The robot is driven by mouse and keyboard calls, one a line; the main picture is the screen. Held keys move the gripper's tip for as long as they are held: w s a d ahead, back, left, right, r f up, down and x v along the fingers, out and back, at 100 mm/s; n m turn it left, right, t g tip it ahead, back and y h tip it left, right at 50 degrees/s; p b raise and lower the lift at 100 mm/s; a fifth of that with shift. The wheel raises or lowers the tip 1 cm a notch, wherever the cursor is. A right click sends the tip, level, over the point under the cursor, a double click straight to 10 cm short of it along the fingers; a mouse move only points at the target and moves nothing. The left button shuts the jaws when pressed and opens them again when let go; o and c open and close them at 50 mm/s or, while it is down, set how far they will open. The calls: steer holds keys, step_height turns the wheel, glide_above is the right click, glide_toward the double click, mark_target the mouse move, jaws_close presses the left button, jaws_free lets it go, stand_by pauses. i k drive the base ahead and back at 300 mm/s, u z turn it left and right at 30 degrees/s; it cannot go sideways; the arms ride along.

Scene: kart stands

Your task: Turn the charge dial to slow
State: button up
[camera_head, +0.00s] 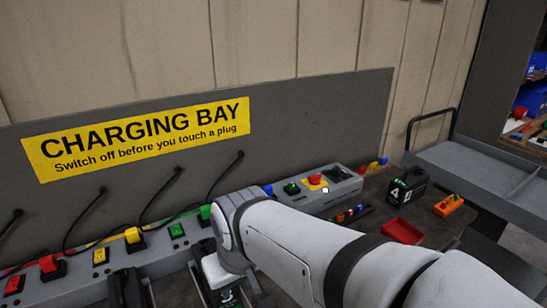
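A grey control box (345,186) stands on the bench right of my arm. On it are a green button (291,188), a red button on a yellow plate (314,181) and a dark, low part (337,173) that may be the charge dial. I cannot read any setting on it, and no "slow" mark is legible. A small white piece shows at the box's front edge. My white arm crosses from the lower right and bends down left of the box.
Plugs with black cables and lit switches line the bench at left, including a red plug (50,268), a yellow plug (133,239) and a green plug (205,215). A black battery marked 4 (404,190), a red tray (401,231) and an orange holder (448,205) stand at right.

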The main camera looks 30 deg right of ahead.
mark_target(336, 173)
steer(key=u, duration=0.05)
steer(key=k, duration=0.45)
steer(key=u, duration=2.4)
steer(key=k, duration=2.1)
steer(key=z, duration=2.4)
steer(key=i, duration=0.75)
